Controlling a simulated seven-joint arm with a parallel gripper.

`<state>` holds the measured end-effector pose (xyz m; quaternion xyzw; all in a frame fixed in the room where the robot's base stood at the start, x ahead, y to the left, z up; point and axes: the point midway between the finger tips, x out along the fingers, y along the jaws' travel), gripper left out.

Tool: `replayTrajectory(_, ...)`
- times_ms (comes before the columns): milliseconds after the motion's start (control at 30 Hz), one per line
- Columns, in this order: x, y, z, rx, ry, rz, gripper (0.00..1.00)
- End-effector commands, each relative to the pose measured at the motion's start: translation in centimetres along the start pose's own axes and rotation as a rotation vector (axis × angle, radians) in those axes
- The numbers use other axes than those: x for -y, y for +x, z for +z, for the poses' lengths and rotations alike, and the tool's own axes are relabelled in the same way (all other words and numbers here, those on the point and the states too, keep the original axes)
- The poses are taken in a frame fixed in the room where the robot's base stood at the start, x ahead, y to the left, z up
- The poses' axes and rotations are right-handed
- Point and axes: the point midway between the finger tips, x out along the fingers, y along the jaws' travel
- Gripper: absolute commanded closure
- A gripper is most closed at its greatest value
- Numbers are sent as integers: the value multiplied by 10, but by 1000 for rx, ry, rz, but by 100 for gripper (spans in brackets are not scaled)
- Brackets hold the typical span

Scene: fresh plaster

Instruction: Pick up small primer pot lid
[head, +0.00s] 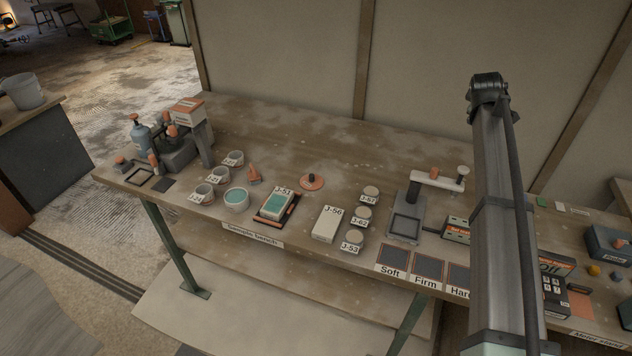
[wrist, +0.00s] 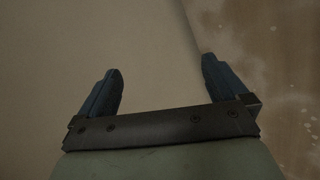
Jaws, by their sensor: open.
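A round orange lid-like piece with a dark knob (head: 312,181) lies flat on the workbench, near the middle; it looks like the primer pot lid. A small round pot with teal contents (head: 236,198) stands open to its left, apart from it. My gripper (wrist: 160,66) shows only in the wrist view. Its two dark blue fingers are wide apart with nothing between them. Beyond them are a plain pale surface and a strip of brown, stained surface at the right. The lid does not show in the wrist view.
A grey stand (head: 405,223) is right. The bench behind the lid (head: 300,145) is clear.

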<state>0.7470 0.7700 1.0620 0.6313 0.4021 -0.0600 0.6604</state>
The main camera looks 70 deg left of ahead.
Motion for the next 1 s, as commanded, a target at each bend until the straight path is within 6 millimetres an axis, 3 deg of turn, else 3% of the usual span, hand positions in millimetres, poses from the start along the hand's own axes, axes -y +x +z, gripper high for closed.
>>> replayTrajectory(267,81,-38,-102,-35,274,-144,0)
replayTrajectory(400,140,-72,-165,-25,462,-251,0)
replayTrajectory(600,228,-130,-241,43,717,-398,0)
replayTrajectory(800,302,-185,-293,147,918,-504,0)
replayTrajectory(1000,341,-217,-316,221,1024,-547,0)
